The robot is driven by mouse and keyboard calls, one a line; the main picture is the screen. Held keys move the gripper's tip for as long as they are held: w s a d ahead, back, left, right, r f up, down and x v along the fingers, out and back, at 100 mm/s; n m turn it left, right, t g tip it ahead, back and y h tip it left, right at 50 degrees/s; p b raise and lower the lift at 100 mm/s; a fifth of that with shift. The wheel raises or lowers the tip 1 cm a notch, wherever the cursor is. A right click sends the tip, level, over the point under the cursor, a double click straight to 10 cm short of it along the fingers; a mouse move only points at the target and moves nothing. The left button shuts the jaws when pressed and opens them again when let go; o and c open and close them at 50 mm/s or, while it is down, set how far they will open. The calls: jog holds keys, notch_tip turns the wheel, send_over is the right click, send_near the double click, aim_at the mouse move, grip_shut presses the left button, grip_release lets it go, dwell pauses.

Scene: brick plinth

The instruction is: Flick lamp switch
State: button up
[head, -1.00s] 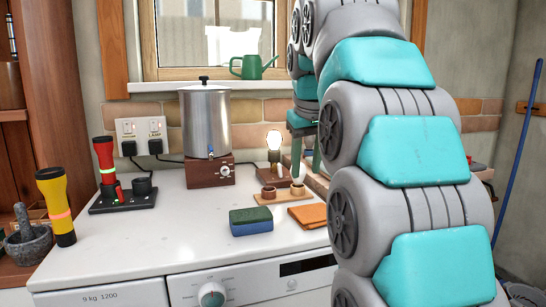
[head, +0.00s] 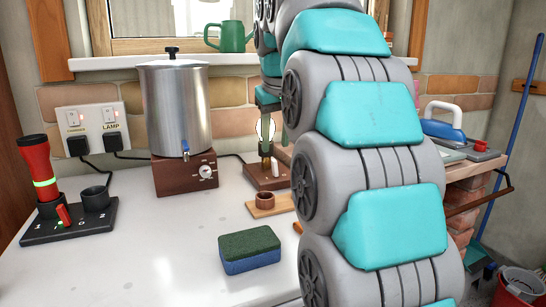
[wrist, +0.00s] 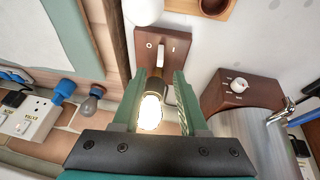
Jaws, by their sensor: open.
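The lamp has a brown wooden base (head: 262,180) and a lit bulb, mostly behind a finger of my gripper (head: 267,150) in the head view. In the wrist view the glowing bulb (wrist: 150,110) appears between the fingers of my open gripper (wrist: 164,78). Whether a finger touches the switch, I cannot tell. A wall plate (head: 93,128) has a rocker marked LAMP (head: 111,117) with a black plug below it.
A steel urn (head: 175,105) on a brown dial base stands left of the lamp. A small wooden tray with a cup (head: 265,200) and a blue-green sponge (head: 249,250) lie in front. A red torch (head: 38,168) stands far left. The counter's left middle is clear.

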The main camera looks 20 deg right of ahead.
aim_at(274, 161)
jog(key=shift+x, duration=2.8)
jog(key=shift+c, duration=0.4)
grip_shut()
